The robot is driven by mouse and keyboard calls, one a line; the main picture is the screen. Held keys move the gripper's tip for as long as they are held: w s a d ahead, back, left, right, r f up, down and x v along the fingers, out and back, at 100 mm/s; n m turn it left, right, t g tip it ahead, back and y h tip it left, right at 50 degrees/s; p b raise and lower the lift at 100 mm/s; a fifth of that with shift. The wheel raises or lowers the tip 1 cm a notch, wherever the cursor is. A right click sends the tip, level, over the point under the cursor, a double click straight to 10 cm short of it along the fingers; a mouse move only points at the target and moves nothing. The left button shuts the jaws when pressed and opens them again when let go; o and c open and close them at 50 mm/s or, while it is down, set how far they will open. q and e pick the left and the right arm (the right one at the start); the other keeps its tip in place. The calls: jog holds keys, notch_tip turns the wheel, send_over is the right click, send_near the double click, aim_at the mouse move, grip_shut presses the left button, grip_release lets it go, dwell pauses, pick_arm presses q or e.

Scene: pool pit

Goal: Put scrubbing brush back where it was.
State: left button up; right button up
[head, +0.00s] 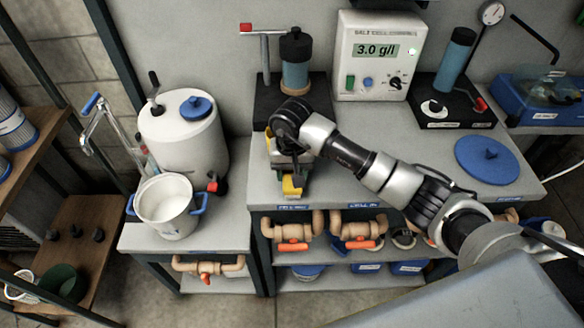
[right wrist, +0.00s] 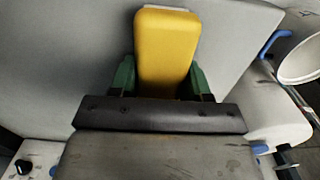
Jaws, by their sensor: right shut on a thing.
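The scrubbing brush appears to be the yellow block-like thing (head: 292,188) at the front left edge of the grey counter (head: 350,185). In the right wrist view the yellow brush (right wrist: 165,50) sits between two green fingers, with a pale strip at its far end. My right gripper (head: 288,172) reaches in from the right and is shut on it. The gripper (right wrist: 166,80) hides the near part of the brush. I cannot tell whether the brush touches the counter. My left gripper is not in view.
A pump stand with a blue cylinder (head: 294,75) stands behind the gripper, beside the salt meter (head: 378,60). A white pot (head: 166,207) and white tank (head: 185,140) stand lower left. A blue lid (head: 487,160) lies right. Pipes with orange valves (head: 293,246) run below.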

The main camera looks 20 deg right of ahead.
jog(key=shift+f+b, duration=0.2)
jog(key=shift+b, duration=0.1)
jog(key=o, duration=0.9)
jog(key=shift+r, duration=0.2)
jog(key=shift+r, duration=0.2)
notch_tip(320, 180, up, 12)
jog(key=b, duration=0.2)
jog(key=shift+f, duration=0.15)
